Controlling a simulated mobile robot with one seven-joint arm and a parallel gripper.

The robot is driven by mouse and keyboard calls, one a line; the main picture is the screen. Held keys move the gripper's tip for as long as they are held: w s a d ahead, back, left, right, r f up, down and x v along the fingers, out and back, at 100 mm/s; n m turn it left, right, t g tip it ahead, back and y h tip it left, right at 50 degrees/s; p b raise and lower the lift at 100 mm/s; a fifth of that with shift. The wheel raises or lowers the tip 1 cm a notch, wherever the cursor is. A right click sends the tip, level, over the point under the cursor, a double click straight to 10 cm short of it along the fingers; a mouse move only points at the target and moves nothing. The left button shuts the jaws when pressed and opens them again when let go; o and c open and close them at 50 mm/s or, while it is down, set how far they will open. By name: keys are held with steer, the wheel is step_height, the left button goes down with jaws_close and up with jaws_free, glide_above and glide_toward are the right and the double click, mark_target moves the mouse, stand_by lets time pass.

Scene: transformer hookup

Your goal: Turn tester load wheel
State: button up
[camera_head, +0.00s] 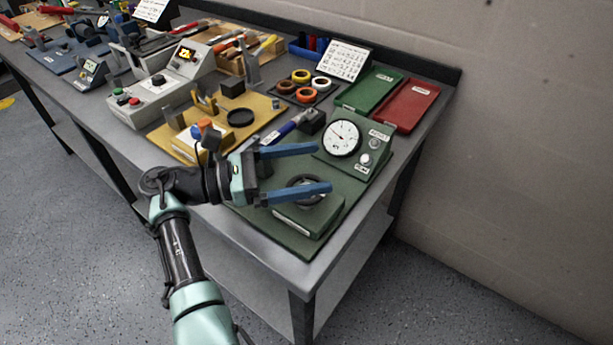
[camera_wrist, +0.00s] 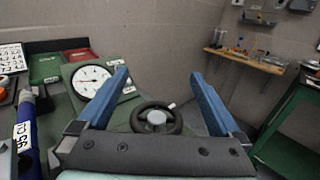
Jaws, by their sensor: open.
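The tester is a green unit on a green baseplate (camera_head: 338,205) at the near right end of the bench. Its load wheel is a dark round handwheel (camera_head: 294,184) with a pale hub, partly hidden behind a finger in the head view. In the wrist view the whole wheel (camera_wrist: 156,120) shows between the fingers, beyond the palm. The tester's dial box has a round white gauge (camera_head: 341,137), also in the wrist view (camera_wrist: 90,80). My gripper (camera_head: 324,168) is open with two blue fingers, empty, above the tester. I cannot tell that it touches the wheel.
A green tray (camera_head: 370,90) and a red tray (camera_head: 405,104) lie behind the dial box. A blue-handled tool (camera_head: 284,130) and a yellow board (camera_head: 178,146) lie left of the tester. The wall stands behind the bench. Open floor lies right of the bench.

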mark_target(319, 179)
step_height(319, 179, up, 5)
steer(key=shift+r+p, duration=0.2)
steer(key=shift+p, duration=0.15)
steer(key=s+a+f+n+t+y, duration=0.1)
steer(key=a+f, duration=0.1)
steer(key=s+a+f+n+t, duration=0.1)
steer(key=a+f+t, duration=0.1)
steer(key=f, duration=0.1)
steer(key=s+a+f+n+t+y, duration=0.1)
steer(key=s+a+f+t, duration=0.1)
steer(key=shift+a+f+n+y+b, duration=0.3)
steer(key=shift+f+n+b, duration=0.05)
steer(key=shift+n, duration=0.05)
steer(key=s+f+n+t, duration=0.1)
steer(key=s+a+f+n+t+y, duration=0.1)
steer(key=s, duration=0.1)
steer(key=s+a+f+t+y, duration=0.1)
steer(key=shift+s+n, duration=0.35)
steer(key=shift+n, duration=0.05)
steer(key=shift+n+t+y, duration=0.4)
steer(key=shift+t+y, duration=0.2)
steer(key=shift+t, duration=0.2)
steer(key=x, duration=1.1)
steer(key=shift+d, duration=0.55)
